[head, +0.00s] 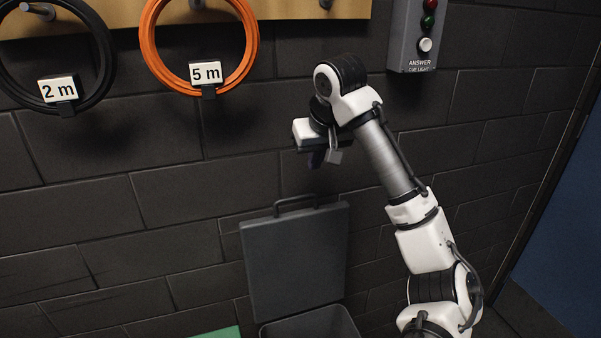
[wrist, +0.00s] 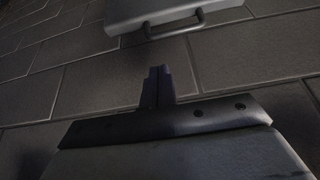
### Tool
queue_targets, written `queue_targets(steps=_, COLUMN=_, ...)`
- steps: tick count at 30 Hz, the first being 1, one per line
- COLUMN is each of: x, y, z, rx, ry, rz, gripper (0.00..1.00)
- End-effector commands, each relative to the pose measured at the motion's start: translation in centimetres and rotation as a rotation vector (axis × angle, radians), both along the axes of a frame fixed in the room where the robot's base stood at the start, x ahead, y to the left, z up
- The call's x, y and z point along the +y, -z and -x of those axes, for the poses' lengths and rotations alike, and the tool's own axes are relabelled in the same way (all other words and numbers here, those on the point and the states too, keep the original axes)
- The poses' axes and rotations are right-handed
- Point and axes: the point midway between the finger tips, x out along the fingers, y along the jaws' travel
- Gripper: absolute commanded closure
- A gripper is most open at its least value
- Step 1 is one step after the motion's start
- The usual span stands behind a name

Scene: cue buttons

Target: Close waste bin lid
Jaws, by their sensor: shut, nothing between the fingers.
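The grey waste bin lid (head: 294,258) stands open and upright against the dark block wall, with a handle (head: 295,205) along its top edge. The bin (head: 312,322) shows below it at the bottom of the head view, its mouth open and its lower part cut off. My gripper (head: 314,160) is shut and empty, above the lid's handle and apart from it. In the wrist view the shut fingers (wrist: 157,86) point towards the wall, and the lid (wrist: 165,12) with its handle (wrist: 176,24) shows at the top edge.
A black cable coil (head: 102,60) tagged 2 m and an orange coil (head: 150,65) tagged 5 m hang on the wall at upper left. A cue light box (head: 413,38) is at upper right. A green surface (head: 215,333) shows left of the bin. A blue panel (head: 560,235) is at far right.

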Motion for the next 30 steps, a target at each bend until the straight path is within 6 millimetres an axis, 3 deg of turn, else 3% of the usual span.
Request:
queue_targets(steps=6, x=0.1, y=1.1, z=-0.4, rx=0.007, ry=0.000, rz=0.000, gripper=1.00)
queue_targets(steps=21, x=1.1, y=8.1, z=-3.7, rx=0.004, ry=0.002, rz=0.003, gripper=1.00)
queue_targets(steps=30, x=1.3, y=9.0, z=-4.0, rx=0.002, ry=0.001, rz=0.003, gripper=1.00)
